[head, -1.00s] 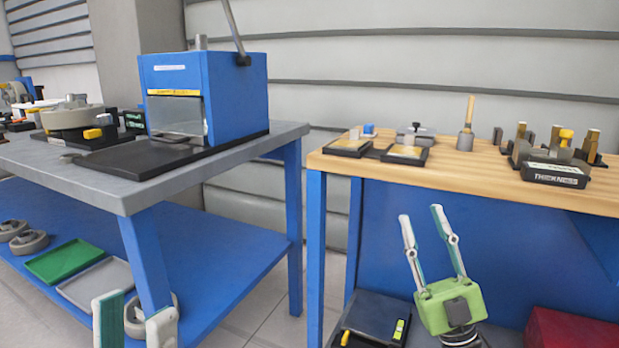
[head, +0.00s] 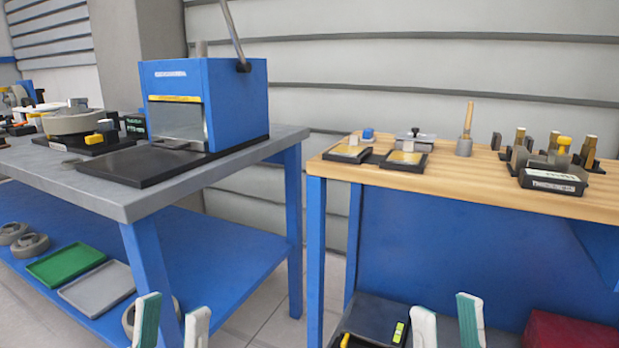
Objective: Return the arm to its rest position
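My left gripper (head: 172,322) shows only its two fingertips at the bottom edge, left of centre. Its fingers are apart with nothing seen between them, in front of the grey table's lower shelf. My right gripper (head: 447,322) shows its two fingers at the bottom edge, right of centre. They are spread apart and empty, in front of the blue panel under the wooden bench. Both gripper bodies and both arms are out of the picture.
A grey table (head: 110,192) with a blue press (head: 235,105) stands at left. Its blue lower shelf (head: 215,255) holds a green tray (head: 65,262) and a grey tray (head: 97,288). A wooden bench (head: 460,182) with small fixtures stands at right. Floor shows between them.

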